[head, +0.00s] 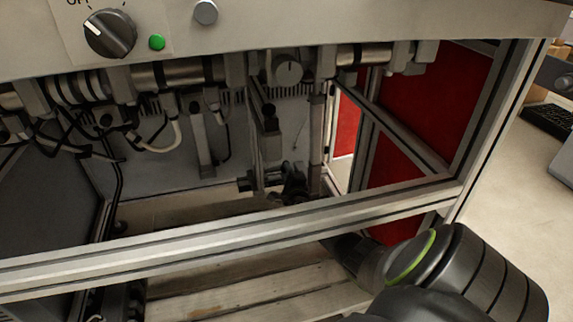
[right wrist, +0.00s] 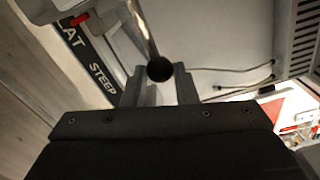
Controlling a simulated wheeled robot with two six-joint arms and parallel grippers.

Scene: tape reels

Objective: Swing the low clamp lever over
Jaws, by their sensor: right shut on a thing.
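In the right wrist view, a metal lever rod with a round black knob (right wrist: 160,68) comes down from the top. My right gripper (right wrist: 158,82) has its two fingers on either side of the knob, shut on it. In the head view my right arm reaches under the front rail into the machine, and the gripper (head: 284,188) is small and dark there. The knob cannot be made out in its grip in that view. Beside the lever, a dark scale plate (right wrist: 92,62) reads "…LAT" and "STEEP", with a red marker (right wrist: 79,20) near "…LAT". My left gripper is not in view.
A metal frame rail (head: 230,236) crosses in front of my right arm. Rollers (head: 180,73), cables and brackets hang above the gripper. Red panels (head: 425,105) stand to the right. Wooden slats (head: 250,290) lie below. A control knob (head: 110,33) and green button (head: 157,42) are on the top panel.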

